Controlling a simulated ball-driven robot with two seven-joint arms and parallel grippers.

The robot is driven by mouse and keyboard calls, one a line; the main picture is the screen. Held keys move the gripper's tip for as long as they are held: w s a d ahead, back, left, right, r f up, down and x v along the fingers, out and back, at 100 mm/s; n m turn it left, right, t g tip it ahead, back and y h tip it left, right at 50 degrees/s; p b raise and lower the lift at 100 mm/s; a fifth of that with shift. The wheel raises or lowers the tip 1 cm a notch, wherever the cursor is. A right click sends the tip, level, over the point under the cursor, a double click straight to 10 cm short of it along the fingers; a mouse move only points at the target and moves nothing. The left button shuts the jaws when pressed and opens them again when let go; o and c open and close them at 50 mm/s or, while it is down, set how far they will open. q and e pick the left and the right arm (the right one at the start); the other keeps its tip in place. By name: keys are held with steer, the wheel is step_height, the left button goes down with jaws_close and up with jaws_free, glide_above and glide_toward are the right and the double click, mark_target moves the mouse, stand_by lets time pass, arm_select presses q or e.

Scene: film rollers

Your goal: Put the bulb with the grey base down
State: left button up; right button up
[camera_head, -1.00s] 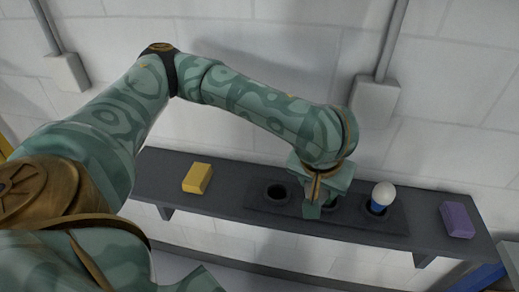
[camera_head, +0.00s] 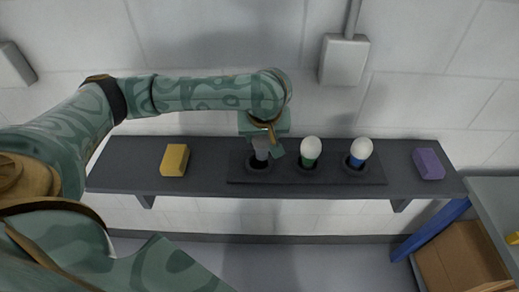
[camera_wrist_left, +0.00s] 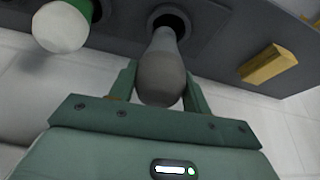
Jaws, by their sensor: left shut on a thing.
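My left gripper (camera_head: 263,148) is shut on the bulb with the grey base (camera_head: 261,152), at the left socket (camera_head: 258,165) of the dark holder (camera_head: 333,178). In the left wrist view, the bulb (camera_wrist_left: 162,75) sits between the two fingers (camera_wrist_left: 160,92), its rounded glass toward the palm. Its grey base end is at the socket's dark opening (camera_wrist_left: 169,17); how deep it sits, I cannot tell. A bulb with a green base (camera_head: 310,150) stands in the middle socket and one with a blue base (camera_head: 359,152) in the right socket. My right gripper is not in view.
The holder lies on a dark wall shelf (camera_head: 216,184). A yellow block (camera_head: 174,160) lies on the shelf left of the holder, a purple block (camera_head: 429,163) to the right. A cardboard box (camera_head: 460,260) is at the lower right. A wall closes the back.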

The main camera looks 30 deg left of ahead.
mark_target(259, 144)
arm_select(q)
steer(key=shift+o, duration=0.2)
steer(key=b+x, duration=0.2)
steer(key=x, duration=0.1)
steer(key=s+b+x, duration=0.1)
steer(key=x, duration=0.1)
steer(key=shift+w+a+f, duration=0.15)
steer(key=shift+a+f, duration=0.05)
steer(key=shift+f, duration=0.1)
steer(key=shift+r, duration=0.15)
steer(key=shift+c, duration=0.2)
steer(key=o, duration=1)
steer(key=shift+d+r, duration=0.1)
steer(key=shift+r, duration=0.15)
steer(key=shift+p+v, duration=3.35)
steer(key=shift+v, duration=2.5)
